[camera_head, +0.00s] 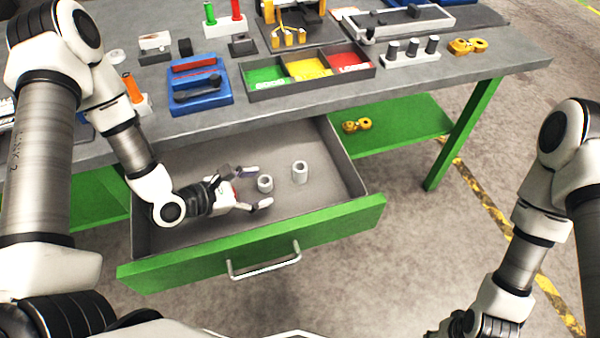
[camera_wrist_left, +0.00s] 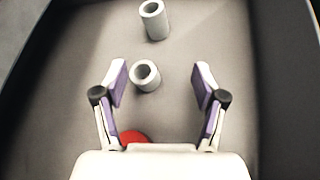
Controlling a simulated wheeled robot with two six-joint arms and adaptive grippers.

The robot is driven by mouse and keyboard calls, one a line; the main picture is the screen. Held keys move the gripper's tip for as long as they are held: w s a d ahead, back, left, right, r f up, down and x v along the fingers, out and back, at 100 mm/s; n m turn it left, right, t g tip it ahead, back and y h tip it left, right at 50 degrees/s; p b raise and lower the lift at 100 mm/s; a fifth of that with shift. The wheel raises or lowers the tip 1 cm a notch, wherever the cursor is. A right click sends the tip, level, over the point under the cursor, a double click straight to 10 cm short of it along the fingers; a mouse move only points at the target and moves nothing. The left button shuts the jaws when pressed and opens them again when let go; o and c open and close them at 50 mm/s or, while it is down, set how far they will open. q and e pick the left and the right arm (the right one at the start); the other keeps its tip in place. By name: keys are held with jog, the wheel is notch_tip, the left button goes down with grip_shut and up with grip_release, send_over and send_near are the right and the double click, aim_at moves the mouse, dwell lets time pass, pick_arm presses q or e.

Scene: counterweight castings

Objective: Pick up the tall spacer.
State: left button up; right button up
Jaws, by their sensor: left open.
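Two pale grey hollow spacers stand upright in the open drawer. The tall spacer (camera_head: 300,172) is the one further right in the head view; it is at the top of the left wrist view (camera_wrist_left: 154,22). A shorter spacer (camera_head: 265,184) stands closer to my left gripper (camera_head: 258,188). My left gripper is open and empty, low inside the drawer. The tall spacer is beyond the fingertips. My right gripper's fingers are out of frame.
The grey drawer has a green front (camera_head: 300,235) with a metal handle (camera_head: 265,262). The workbench (camera_head: 480,75) overhangs its back. A red round thing (camera_wrist_left: 133,137) is partly hidden by my left gripper. The drawer floor right of the tall spacer is clear.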

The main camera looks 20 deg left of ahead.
pick_arm(q)
send_near(305, 168)
jog(key=shift+w+d+f+p, duration=0.2)
jog(key=shift+w+d+f, duration=0.1)
jog(key=shift+w+f, duration=0.25)
jog(key=shift+w+d+f+p, duration=0.2)
jog(key=shift+w+d+f, duration=0.15)
jog(key=shift+f, duration=0.25)
jog(key=x, duration=0.5)
jog(key=shift+w+r, duration=0.15)
jog(key=shift+r, duration=0.25)
jog(key=shift+a, duration=0.1)
grip_shut()
